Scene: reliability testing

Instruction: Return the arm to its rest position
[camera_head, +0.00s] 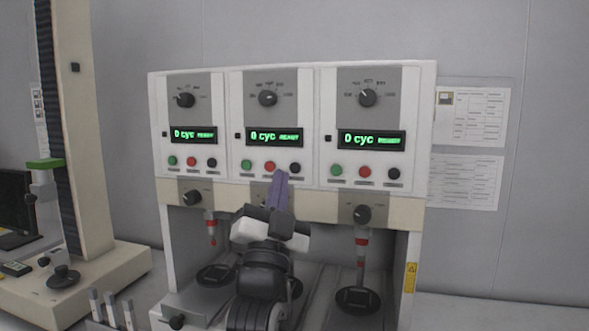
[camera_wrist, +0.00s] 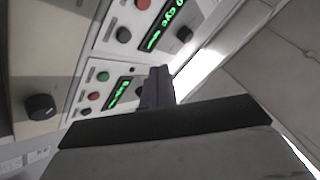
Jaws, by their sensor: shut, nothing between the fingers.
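My gripper (camera_head: 279,186) shows in the head view as purple-grey fingers pointing up, in front of the middle unit of a white three-unit test machine (camera_head: 309,78). The fingers are shut with nothing between them. They overlap the buttons of the middle panel in the picture; I cannot tell whether they touch it. My arm rises from the bottom centre and hides part of the middle test station. In the wrist view the gripper fingers (camera_wrist: 158,86) are together, with the machine's panel (camera_wrist: 98,75) tilted behind them.
Each unit has a dial, a green display reading "0 cyc READY" and three buttons. Plungers hang over round plates (camera_head: 357,300) below. A tall column machine (camera_head: 78,130) stands at left. Papers (camera_head: 467,116) hang on the right wall. Space right of the machine looks clear.

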